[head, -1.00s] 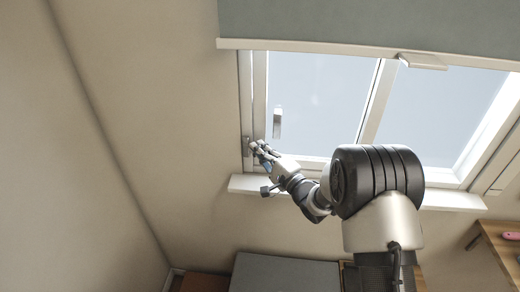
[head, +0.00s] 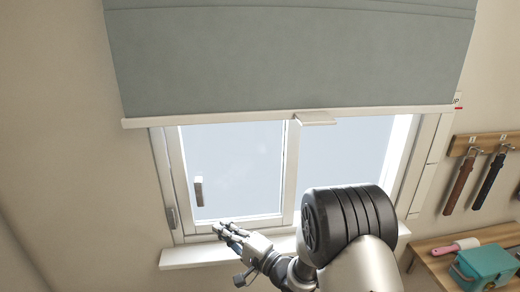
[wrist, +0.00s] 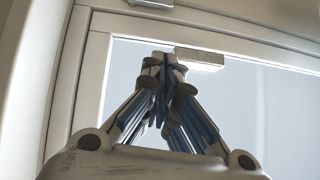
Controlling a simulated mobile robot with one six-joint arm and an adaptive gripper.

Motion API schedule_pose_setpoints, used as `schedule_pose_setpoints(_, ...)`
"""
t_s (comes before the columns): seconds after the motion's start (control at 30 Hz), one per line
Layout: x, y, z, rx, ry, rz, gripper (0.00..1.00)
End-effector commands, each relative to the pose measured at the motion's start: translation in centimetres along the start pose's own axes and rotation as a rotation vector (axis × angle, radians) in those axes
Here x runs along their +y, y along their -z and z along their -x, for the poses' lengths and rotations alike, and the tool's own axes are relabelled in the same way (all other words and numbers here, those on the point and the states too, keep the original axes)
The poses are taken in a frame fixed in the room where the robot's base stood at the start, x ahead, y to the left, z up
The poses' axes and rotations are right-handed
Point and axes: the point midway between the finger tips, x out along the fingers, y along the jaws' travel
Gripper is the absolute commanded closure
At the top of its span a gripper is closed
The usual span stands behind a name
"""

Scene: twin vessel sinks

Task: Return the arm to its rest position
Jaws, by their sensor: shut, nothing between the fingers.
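My gripper (head: 222,230) is at the lower left of the window in the head view, in front of the bottom of the frame. In the wrist view its fingertips (wrist: 165,62) are together with nothing between them. My arm reaches up from the bottom of the head view, bent at a dark, ribbed joint. It hides part of the window's lower right and the sill.
The window (head: 240,170) has a pale handle (head: 198,191) and a small grey fitting (head: 171,218) at lower left. A grey blind (head: 290,60) hangs above, a white sill (head: 190,257) below. At right, a teal box (head: 487,265) stands on a wooden bench (head: 432,262).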

Motion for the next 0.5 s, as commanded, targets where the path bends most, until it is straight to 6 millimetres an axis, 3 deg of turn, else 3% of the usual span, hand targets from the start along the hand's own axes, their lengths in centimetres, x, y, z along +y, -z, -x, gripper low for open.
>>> schedule_pose_setpoints(0.13, -3.8, 3.8, 1.0, 0.139, -0.133, 0.241, 1.00)
schedule_pose_setpoints(0.27, -7.3, 7.6, 4.3, 0.284, -0.335, 0.476, 1.00)
schedule_pose_setpoints(0.4, -10.6, 9.9, 10.1, 0.394, -0.579, 0.664, 1.00)
schedule_pose_setpoints(0.5, -12.6, 10.1, 15.1, 0.434, -0.762, 0.756, 1.00)
